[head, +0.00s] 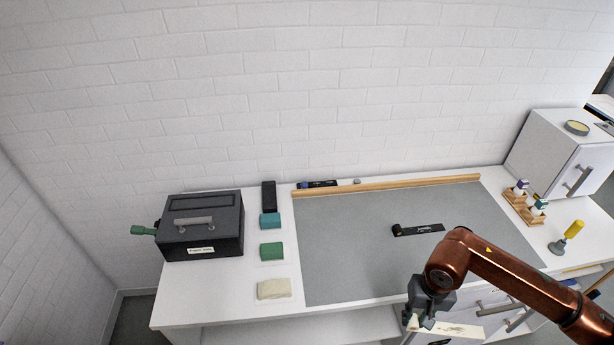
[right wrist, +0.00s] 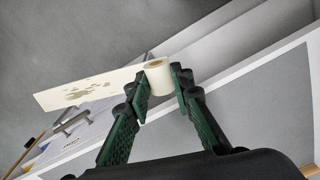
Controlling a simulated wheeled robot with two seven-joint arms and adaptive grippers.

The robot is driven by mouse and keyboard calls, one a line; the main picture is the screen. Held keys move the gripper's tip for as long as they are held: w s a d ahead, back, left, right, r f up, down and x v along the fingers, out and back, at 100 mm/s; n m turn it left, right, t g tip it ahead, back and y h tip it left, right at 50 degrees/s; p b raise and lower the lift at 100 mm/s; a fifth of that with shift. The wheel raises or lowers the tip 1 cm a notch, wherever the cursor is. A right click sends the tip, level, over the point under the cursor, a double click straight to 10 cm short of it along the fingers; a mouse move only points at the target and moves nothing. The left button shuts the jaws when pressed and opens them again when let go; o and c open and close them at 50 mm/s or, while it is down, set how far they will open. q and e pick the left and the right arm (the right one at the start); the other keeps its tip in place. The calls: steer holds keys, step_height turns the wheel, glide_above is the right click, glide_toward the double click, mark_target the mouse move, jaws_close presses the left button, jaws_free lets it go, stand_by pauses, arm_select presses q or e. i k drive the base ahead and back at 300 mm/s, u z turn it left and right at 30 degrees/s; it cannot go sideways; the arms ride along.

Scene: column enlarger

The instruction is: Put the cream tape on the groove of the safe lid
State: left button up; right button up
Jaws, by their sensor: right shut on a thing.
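The cream tape (right wrist: 159,77) is a small roll with a long pale strip drawn out from it, with darker blotches on the strip. My right gripper (right wrist: 161,84) is shut on the roll, with a finger on each side. In the head view the right gripper (head: 420,318) hangs at the front edge of the bench, and the tape strip (head: 455,329) reaches out to its right. The safe appears to be the dark grey box at the far left, its lid (head: 205,204) closed with a grey handle on top. The right gripper is far from it. My left gripper is not in view.
A black box (head: 269,196), teal block (head: 270,220), green block (head: 271,250) and cream cloth (head: 274,289) line up right of the safe. The grey mat (head: 350,250) holds a small black tool (head: 418,229). A bottle rack (head: 524,206) and white cabinet (head: 560,150) stand right.

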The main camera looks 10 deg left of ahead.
mark_target(202, 202)
steer(key=i, duration=0.55)
steer(key=u, duration=2.2)
